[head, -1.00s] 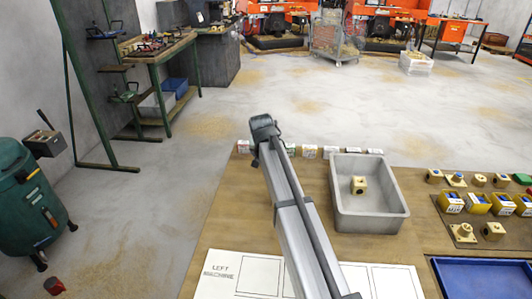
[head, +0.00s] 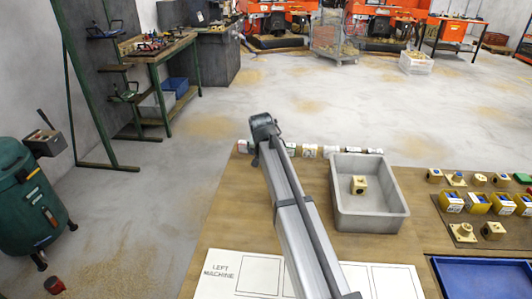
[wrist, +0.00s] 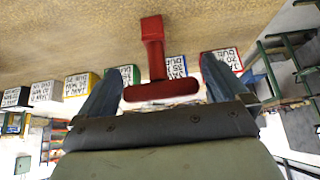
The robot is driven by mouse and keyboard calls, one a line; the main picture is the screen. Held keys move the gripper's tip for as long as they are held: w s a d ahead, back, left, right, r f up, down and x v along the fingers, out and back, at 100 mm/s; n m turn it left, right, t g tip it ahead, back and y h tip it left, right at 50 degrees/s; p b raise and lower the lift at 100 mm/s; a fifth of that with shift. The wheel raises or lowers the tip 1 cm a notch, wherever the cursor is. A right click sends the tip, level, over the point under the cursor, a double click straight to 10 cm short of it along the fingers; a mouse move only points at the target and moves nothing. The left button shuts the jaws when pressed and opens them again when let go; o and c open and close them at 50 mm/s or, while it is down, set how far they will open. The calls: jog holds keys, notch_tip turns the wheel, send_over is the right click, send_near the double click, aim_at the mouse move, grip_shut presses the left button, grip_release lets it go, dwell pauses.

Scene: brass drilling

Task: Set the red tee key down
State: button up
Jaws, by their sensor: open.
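The red tee key (wrist: 153,48) is in the middle of the wrist view, its crossbar (wrist: 162,90) lying across the gap between my fingers and its stem pointing away from me over the tan tabletop. My gripper (wrist: 160,72) is open, with one blue-grey finger near each end of the crossbar. I cannot tell whether the fingers touch it, or whether the key rests fully on the table. In the head view the key and the fingertips are hidden behind my arm.
Labelled coloured blocks (wrist: 76,84) stand in a row just behind the key, along the bench's (head: 225,215) back edge. A grey tray (head: 372,222) holding a brass block (head: 358,185) is to the right. A white "LEFT MACHINE" sheet (head: 222,280) lies in front.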

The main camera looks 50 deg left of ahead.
jog(key=v, duration=1.1)
jog(key=shift+s+d+r, duration=0.15)
